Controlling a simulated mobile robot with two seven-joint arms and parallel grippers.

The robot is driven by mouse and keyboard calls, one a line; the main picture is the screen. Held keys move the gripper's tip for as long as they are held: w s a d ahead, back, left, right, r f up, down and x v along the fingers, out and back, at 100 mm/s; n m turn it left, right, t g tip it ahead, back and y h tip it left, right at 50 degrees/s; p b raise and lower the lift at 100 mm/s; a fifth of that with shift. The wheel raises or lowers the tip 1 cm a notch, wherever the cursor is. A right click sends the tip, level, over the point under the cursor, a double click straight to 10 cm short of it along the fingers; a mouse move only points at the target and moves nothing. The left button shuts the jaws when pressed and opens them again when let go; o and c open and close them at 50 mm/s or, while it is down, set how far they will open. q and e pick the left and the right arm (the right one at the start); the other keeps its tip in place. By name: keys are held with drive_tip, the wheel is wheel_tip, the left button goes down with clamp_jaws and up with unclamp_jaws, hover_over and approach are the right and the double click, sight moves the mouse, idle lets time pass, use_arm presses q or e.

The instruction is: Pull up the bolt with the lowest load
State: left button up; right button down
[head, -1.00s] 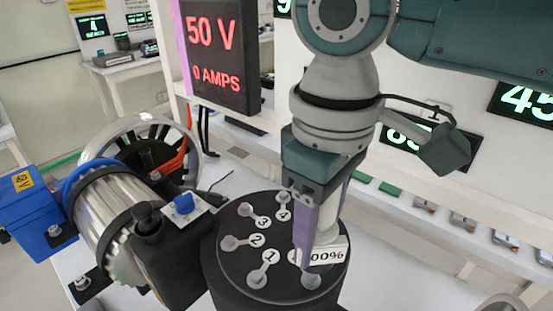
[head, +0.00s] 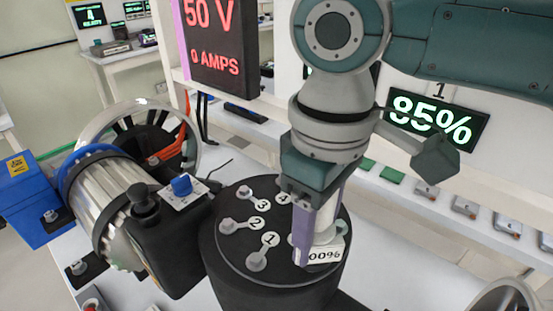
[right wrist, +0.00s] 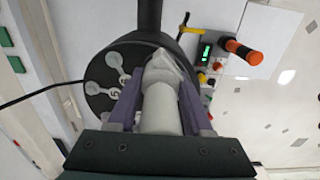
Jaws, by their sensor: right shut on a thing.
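The round black disc (head: 240,265) carries several bolts in recesses with number tags; 1, 2, 3 and 4 are legible. Bolt 1 (head: 257,262), bolt 2 (head: 228,225) and bolt 3 (head: 245,191) sit in the disc left of my right gripper (head: 312,250). That gripper points down at the disc's right side, shut on a pale cylindrical piece (head: 325,232). The right wrist view shows the pale cylinder (right wrist: 160,110) between the purple fingers. My left gripper is out of view.
A screen (head: 215,40) shows 50 V, 0 AMPS. A motor (head: 125,205) and blue box (head: 30,200) stand left of the disc.

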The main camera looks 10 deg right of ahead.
drive_tip(key=shift+f+b, duration=0.5)
drive_tip(key=shift+f, duration=0.35)
idle(0.7)
drive_tip(key=shift+d+f+p, duration=0.1)
drive_tip(key=shift+f+p, duration=0.1)
drive_tip(key=shift+p, duration=0.15)
idle(1.0)
wheel_tip(320, 180, up, 7)
drive_tip(key=p, duration=0.8)
drive_tip(key=shift+r, duration=0.2)
